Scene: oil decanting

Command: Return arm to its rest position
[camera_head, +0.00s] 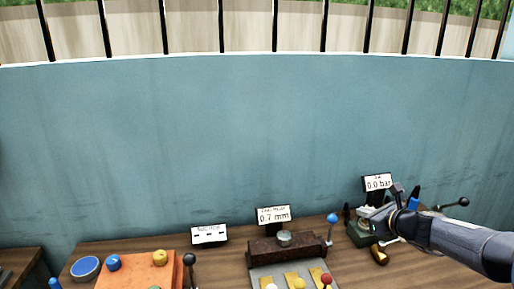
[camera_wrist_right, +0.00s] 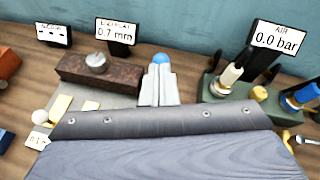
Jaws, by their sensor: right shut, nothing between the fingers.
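My right arm (camera_head: 465,245) comes in from the right in the head view. Its gripper (camera_head: 378,220) is over the right part of the wooden bench, in front of the green unit with the 0.0 bar display (camera_head: 377,184). In the right wrist view the pale fingers of the right gripper (camera_wrist_right: 159,86) are together with nothing between them. A blue ball knob (camera_wrist_right: 161,58) shows just beyond the fingertips; contact cannot be told. My left gripper is in neither view.
A brown block (camera_head: 290,250) with a 0.7 mm display (camera_head: 274,215) stands mid-bench. An orange board (camera_head: 140,272) and a blue round dish (camera_head: 86,267) lie at left. Upright levers with ball knobs (camera_head: 332,218) rise from the bench. A blue wall (camera_head: 240,140) closes the back.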

